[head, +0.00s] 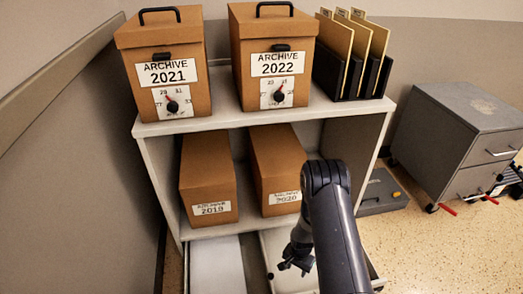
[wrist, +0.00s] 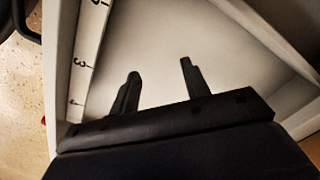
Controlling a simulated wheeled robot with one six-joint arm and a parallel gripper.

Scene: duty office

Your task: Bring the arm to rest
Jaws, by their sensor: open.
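My gripper (head: 296,262) hangs low in front of the shelf unit (head: 245,113) in the head view, at the end of my dark arm. In the wrist view its two dark fingers (wrist: 158,68) stand apart with nothing between them. Beyond them is a pale flat surface with raised edges (wrist: 235,65). A white strip with black numbers (wrist: 88,48) runs along its left side. I cannot tell whether the fingers touch this surface. My arm hides part of the shelf unit's lower right.
Archive boxes 2021 (head: 166,75) and 2022 (head: 273,60) stand on top beside a folder rack (head: 351,75). Boxes 2019 (head: 207,180) and 2020 (head: 277,170) are below. A grey drawer cabinet (head: 460,135) stands right. Floor (head: 440,255) is clear at lower right.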

